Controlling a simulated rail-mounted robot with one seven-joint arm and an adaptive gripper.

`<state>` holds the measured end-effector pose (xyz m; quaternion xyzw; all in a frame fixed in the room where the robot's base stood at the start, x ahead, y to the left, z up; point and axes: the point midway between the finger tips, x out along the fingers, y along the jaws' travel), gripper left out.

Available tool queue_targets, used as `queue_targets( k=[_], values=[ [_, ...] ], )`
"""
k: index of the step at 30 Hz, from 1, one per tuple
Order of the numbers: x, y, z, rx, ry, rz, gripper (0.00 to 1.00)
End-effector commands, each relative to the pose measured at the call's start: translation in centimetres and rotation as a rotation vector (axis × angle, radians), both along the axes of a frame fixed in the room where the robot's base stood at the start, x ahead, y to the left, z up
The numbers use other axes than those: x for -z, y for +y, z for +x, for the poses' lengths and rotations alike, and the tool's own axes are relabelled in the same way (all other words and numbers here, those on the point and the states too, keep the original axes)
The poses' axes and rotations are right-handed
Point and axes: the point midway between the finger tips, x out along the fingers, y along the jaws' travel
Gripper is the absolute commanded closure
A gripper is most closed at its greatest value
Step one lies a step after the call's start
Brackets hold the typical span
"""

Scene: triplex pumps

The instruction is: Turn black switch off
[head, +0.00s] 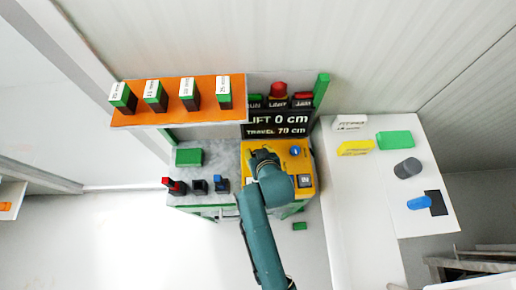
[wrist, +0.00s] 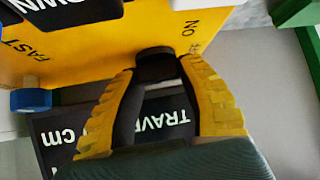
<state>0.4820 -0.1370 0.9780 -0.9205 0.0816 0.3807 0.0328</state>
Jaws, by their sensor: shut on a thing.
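The black switch (wrist: 157,66) shows in the wrist view at the edge of a yellow control panel (wrist: 120,45), beside an upside-down "ON" label. My gripper (wrist: 157,75) has its yellow-padded fingers closed around the switch, with their tips against its two sides. In the head view my gripper (head: 262,158) is over the left part of the yellow panel (head: 305,165), and the arm hides the switch there. The switch's exact tilt cannot be told.
A blue knob (head: 295,151) and a grey button (head: 304,181) sit right of my gripper. Red, black and blue levers (head: 198,187) stand to the left. A black sign (head: 277,124) and an orange shelf (head: 170,101) with several green-black blocks lie behind. A white table (head: 355,220) is at right.

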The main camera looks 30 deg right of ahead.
Motion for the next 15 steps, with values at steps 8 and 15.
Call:
queue_targets(
  k=[8, 15],
  values=[
    [0.3, 0.17, -0.04, 0.16, 0.006, 0.001, 0.96],
    [0.36, 0.1, -0.07, 0.228, 0.006, 0.002, 0.95]
  ],
)
